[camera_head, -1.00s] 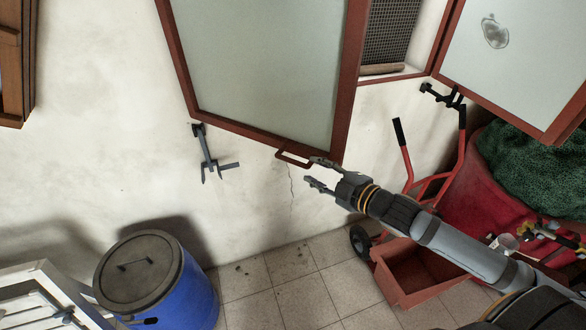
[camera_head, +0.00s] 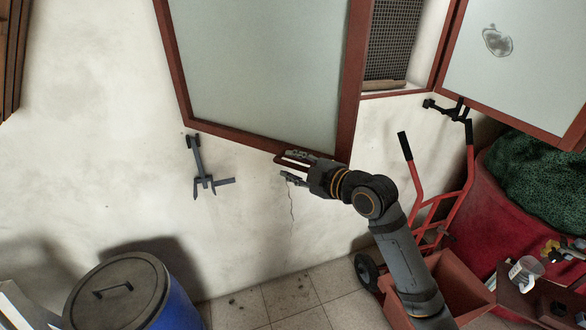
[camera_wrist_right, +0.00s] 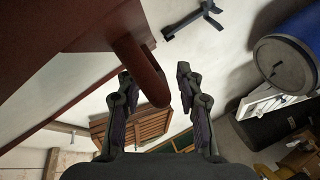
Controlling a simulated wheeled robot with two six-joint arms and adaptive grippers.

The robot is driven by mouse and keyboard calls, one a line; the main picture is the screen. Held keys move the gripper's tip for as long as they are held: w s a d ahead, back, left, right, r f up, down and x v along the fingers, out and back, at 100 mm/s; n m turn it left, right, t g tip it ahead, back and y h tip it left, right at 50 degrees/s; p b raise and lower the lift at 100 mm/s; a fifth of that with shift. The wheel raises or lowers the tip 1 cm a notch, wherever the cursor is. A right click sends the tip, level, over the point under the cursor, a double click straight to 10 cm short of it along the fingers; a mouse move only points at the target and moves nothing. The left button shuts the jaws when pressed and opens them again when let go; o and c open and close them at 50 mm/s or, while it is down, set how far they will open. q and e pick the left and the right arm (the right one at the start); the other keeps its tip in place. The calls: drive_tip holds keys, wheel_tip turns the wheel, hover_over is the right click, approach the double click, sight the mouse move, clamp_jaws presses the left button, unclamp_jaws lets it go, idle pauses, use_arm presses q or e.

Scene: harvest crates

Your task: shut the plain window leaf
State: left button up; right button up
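The plain window leaf (camera_head: 265,70) is a pale pane in a red-brown frame and stands open at the left of the window opening. Its red-brown handle (camera_head: 279,159) is at the lower edge, and it also shows in the right wrist view (camera_wrist_right: 148,78). My right gripper (camera_head: 292,167) is open at the handle. In the right wrist view the handle's end appears between my two spread fingers (camera_wrist_right: 157,84); I cannot tell whether they touch it. The other leaf (camera_head: 515,60), with a dark smudge, stands open at the right. My left gripper is not in view.
A meshed opening (camera_head: 392,40) lies between the leaves. A grey wall catch (camera_head: 204,170) and a black catch (camera_head: 448,107) are below. A blue lidded barrel (camera_head: 180,308), a red hand truck (camera_head: 413,178) and a red tub (camera_head: 495,205) stand below.

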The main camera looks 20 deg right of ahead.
drive_tip(key=shift+c, duration=0.5)
clamp_jaws()
drive_tip(key=shift+w, duration=0.1)
